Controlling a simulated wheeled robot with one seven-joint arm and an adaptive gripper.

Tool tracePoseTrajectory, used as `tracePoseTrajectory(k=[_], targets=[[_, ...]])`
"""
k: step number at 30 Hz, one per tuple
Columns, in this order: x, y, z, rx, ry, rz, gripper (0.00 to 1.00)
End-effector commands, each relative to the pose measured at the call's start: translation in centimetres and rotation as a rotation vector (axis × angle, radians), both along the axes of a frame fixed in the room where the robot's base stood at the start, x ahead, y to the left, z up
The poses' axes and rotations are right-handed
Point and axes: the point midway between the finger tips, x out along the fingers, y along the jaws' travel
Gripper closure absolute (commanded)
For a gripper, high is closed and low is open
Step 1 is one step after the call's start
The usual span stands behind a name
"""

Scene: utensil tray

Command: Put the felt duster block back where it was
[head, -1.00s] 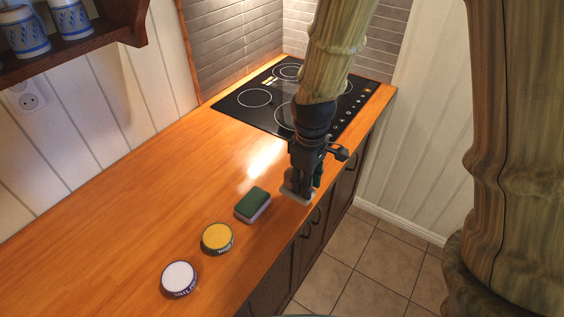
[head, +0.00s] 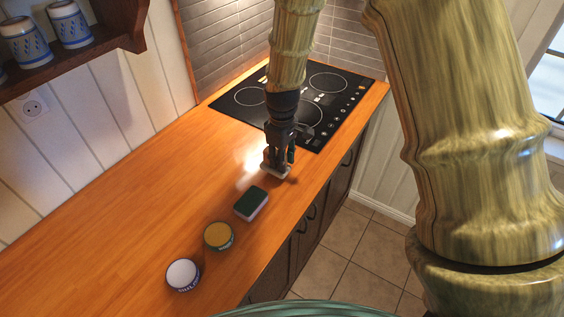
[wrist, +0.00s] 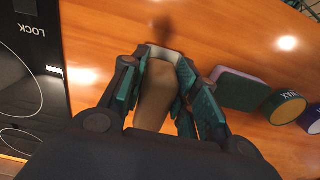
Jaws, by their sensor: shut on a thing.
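My gripper (head: 277,163) is shut on the felt duster block, a pale-edged block (head: 269,172) low over the wooden counter, between the hob and the green sponge. In the wrist view the block shows a tan face (wrist: 154,92) and a pale far end between the fingers of my gripper (wrist: 160,75). The fingers hide part of it. I cannot tell whether its underside touches the counter.
A dark green scouring sponge (head: 251,202), a yellow-lidded tin (head: 218,236) and a white-lidded tin (head: 183,273) stand in a row on the counter (head: 130,210). The black hob (head: 318,100) lies behind my gripper. The counter's left part is clear.

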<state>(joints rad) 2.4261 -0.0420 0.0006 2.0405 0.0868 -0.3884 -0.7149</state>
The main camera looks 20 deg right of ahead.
Motion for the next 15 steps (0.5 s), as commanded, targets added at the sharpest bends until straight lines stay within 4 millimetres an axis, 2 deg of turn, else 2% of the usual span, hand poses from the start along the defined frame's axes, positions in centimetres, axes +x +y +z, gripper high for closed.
tracePoseTrajectory(k=[6,14,15], targets=[[-0.1,0.0,-1.8,0.000,0.003,0.000,0.89],[0.0,0.0,-2.3,0.000,0.000,0.000,0.89],[0.0,0.0,-2.3,0.000,0.000,0.000,0.66]])
